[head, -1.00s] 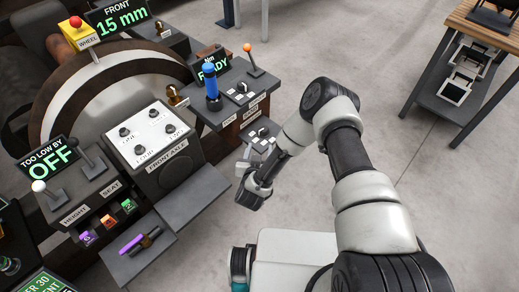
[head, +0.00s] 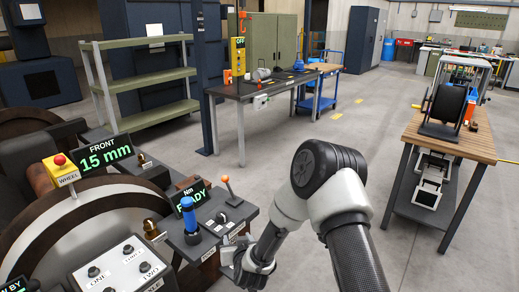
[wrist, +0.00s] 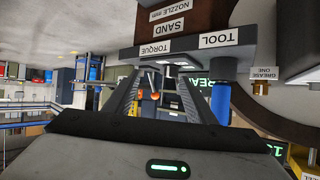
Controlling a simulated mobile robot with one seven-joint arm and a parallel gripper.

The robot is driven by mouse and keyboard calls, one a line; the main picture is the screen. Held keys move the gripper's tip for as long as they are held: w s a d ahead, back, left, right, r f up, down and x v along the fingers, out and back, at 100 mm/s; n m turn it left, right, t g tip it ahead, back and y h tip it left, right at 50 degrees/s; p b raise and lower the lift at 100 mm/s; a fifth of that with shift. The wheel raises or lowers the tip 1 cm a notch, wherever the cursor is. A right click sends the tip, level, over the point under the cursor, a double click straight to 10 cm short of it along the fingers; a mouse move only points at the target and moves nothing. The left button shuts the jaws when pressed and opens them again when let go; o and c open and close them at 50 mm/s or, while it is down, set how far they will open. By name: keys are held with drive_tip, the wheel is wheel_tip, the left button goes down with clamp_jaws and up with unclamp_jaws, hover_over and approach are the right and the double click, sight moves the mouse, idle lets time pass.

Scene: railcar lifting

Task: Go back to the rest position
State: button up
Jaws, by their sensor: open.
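My gripper shows in the wrist view (wrist: 160,100) with its two dark fingers apart and nothing between them. In the head view my arm reaches from the lower right and bends down, with the gripper end (head: 246,272) low beside the right end of the console. The fingertips are hard to make out there. The console's tool and torque panel (head: 215,222) is just left of my gripper. It carries a blue-handled tool (head: 189,215), which stands upright, and an orange-knobbed lever (head: 227,186). In the wrist view the panel appears upside down beyond the fingers.
The console's front-axle box (head: 118,265) and front display reading 15 mm (head: 105,154) lie left. A wooden-topped bench (head: 455,139) stands right, and a dark workbench (head: 275,84) stands behind. Open floor (head: 390,130) lies between the benches.

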drive_tip(key=s+d+r+n+g, duration=0.1)
drive_tip(key=s+d+r, duration=0.3)
drive_tip(key=r, duration=0.8)
drive_tip(key=s+d+r+g, duration=0.2)
drive_tip(key=d+r, duration=0.3)
drive_tip(key=r, duration=0.6)
drive_tip(key=s+d+r+m+g+h, duration=0.1)
drive_tip(key=s+d+r, duration=0.25)
drive_tip(key=s, duration=0.55)
drive_tip(key=s+d+r+m+g+h, duration=0.1)
drive_tip(key=s+d+r, duration=0.3)
drive_tip(key=s, duration=0.5)
drive_tip(key=s+d+r+m+g+h, duration=0.1)
drive_tip(key=s+d+r, duration=0.3)
drive_tip(key=s, duration=0.5)
wheel_tip(320, 180, up, 13)
drive_tip(key=s+d+p, duration=0.1)
drive_tip(key=p, duration=1.3)
drive_tip(key=shift+s, duration=0.15)
drive_tip(key=shift+f, duration=0.1)
drive_tip(key=shift+c, duration=0.4)
